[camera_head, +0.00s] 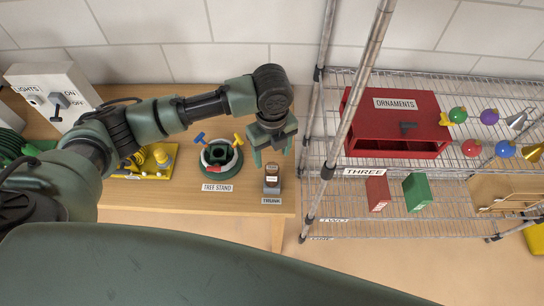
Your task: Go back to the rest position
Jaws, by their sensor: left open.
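My left gripper (271,155) is at the end of the arm that comes in from the left. It points down over the right end of the wooden table, with its fingers apart and nothing between them. I cannot tell whether the gripper touches anything. My right gripper is not in view.
A wire shelf rack (445,82) stands close right of the table. It holds a red ornaments box (398,120), several coloured ornaments, a red box (377,193) and a green box (416,192). A light switch box (52,95) and a yellow device (158,160) are at left.

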